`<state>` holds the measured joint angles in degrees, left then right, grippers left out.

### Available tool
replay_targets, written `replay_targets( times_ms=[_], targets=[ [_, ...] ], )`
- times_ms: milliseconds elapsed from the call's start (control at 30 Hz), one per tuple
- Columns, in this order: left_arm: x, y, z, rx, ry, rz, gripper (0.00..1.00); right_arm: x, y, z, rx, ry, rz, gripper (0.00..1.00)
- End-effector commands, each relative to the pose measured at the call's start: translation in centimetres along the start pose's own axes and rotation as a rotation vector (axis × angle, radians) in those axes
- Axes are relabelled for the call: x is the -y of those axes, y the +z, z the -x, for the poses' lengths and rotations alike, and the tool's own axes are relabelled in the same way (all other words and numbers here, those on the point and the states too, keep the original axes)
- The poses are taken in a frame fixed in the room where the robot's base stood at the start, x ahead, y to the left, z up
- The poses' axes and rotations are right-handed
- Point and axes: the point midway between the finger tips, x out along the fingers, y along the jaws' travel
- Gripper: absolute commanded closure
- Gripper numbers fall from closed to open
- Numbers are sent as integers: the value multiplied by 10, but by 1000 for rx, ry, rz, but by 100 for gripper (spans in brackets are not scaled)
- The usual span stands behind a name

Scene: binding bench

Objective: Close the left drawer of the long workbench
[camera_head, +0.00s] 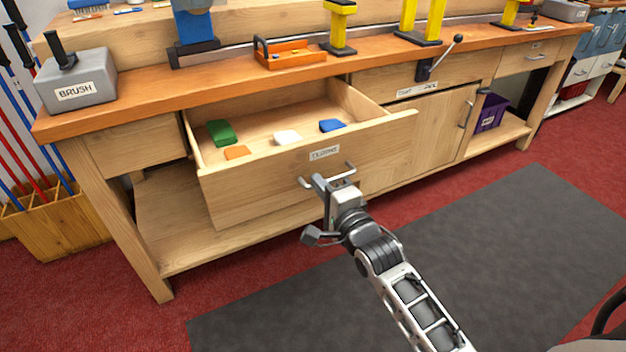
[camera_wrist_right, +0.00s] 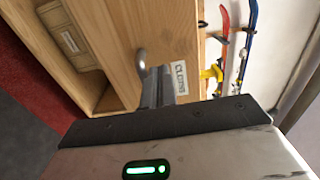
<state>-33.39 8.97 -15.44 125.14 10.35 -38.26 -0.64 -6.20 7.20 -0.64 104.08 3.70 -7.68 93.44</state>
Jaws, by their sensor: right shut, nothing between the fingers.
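The left drawer (camera_head: 260,186) of the long workbench (camera_head: 107,135) is pulled well out. Green, orange, white and blue pieces lie inside it. Its front has a bar handle (camera_head: 347,174) and a label that seems to read "CLOTHS" (camera_head: 324,153). My right gripper (camera_head: 321,186) is shut and empty, its fingertips close to the left part of the handle in the head view. In the right wrist view the fingers (camera_wrist_right: 156,88) are together near the label and the handle (camera_wrist_right: 141,60). Whether they touch the drawer front or handle I cannot tell. My left gripper is not in view.
A lower shelf (camera_head: 190,243) runs under the drawer. A purple bin (camera_head: 490,113) stands on the right. The dark floor mat (camera_head: 520,240) is clear.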

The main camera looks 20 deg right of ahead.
Motion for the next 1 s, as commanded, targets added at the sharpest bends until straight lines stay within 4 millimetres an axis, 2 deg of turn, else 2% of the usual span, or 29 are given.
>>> replay_targets(
  times_ms=[33,200,767,1000],
  targets=[
    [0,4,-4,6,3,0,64,-1,0,-9,1,-3,1,100],
    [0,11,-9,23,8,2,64,-1,0,-26,1,-1,1,100],
    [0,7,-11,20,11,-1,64,0,-1,-34,-1,0,1,100],
    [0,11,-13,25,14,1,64,0,-10,-56,-19,-2,-1,100]
  ],
)
